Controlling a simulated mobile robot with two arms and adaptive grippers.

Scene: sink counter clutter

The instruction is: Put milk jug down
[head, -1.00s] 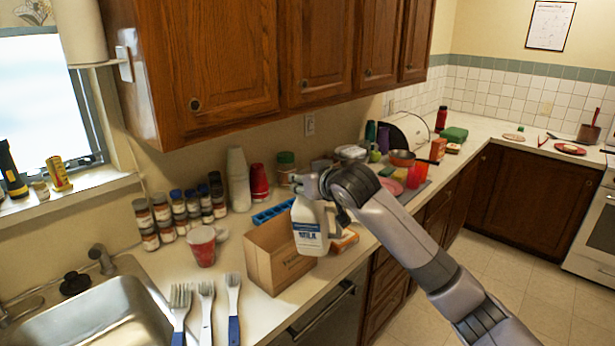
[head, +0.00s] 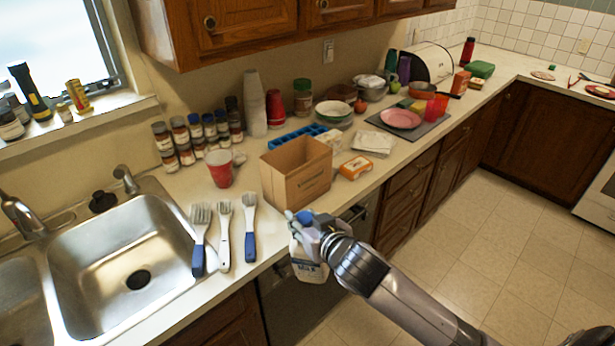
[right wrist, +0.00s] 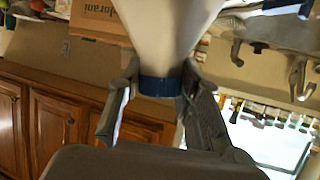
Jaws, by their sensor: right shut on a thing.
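The milk jug (head: 310,268) is white with a blue cap and a dark label. In the head view it hangs in front of the counter's front edge, beside the dishwasher front. My right gripper (head: 303,222) is shut on the jug near its cap and partly hides its top. In the right wrist view the jug's pale tapering body (right wrist: 168,28) and blue cap (right wrist: 160,86) show between the two fingers (right wrist: 158,95). The jug touches no surface that I can see. My left gripper is not in view.
A cardboard box (head: 296,172) stands on the counter behind the jug. An orange-and-white packet (head: 355,168) and napkins (head: 374,142) lie right of the box.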

